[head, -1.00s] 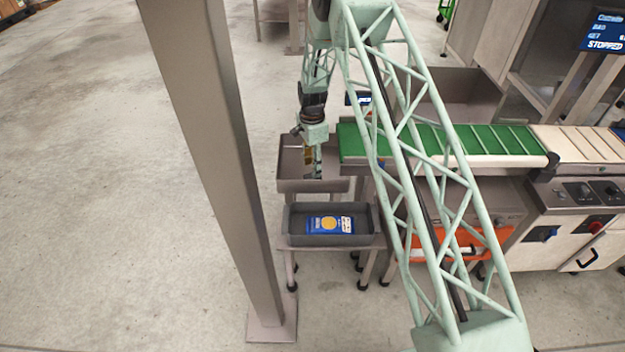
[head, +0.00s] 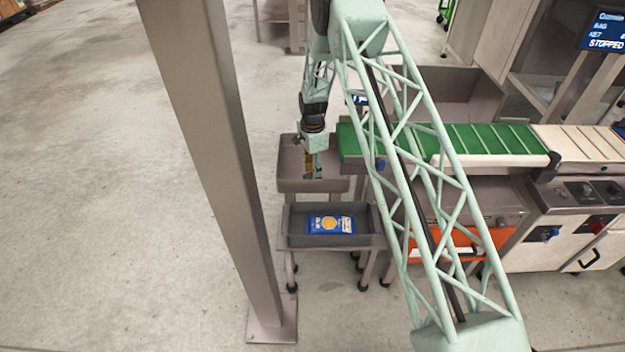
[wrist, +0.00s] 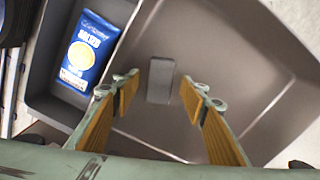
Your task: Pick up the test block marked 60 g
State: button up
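A small dark grey block (wrist: 161,81) lies on the floor of a bare metal tray (wrist: 222,50). No marking on it can be read in the wrist view. My gripper (wrist: 158,92) is open, with its yellow-padded fingers on either side of the block in the picture; the wrist view does not show how far above it they are. In the head view my gripper (head: 314,166) hangs over the same tray (head: 290,186), and the block cannot be made out there.
A dark grey tray (head: 295,240) holding a blue bag (head: 330,224) stands directly in front. A green conveyor belt (head: 470,138) and a larger metal bin (head: 460,85) are to the right. A metal post (head: 215,150) rises at left. Tray walls surround the block.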

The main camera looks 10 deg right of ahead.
jog(key=shift+f, duration=0.7)
jog(key=c, duration=1)
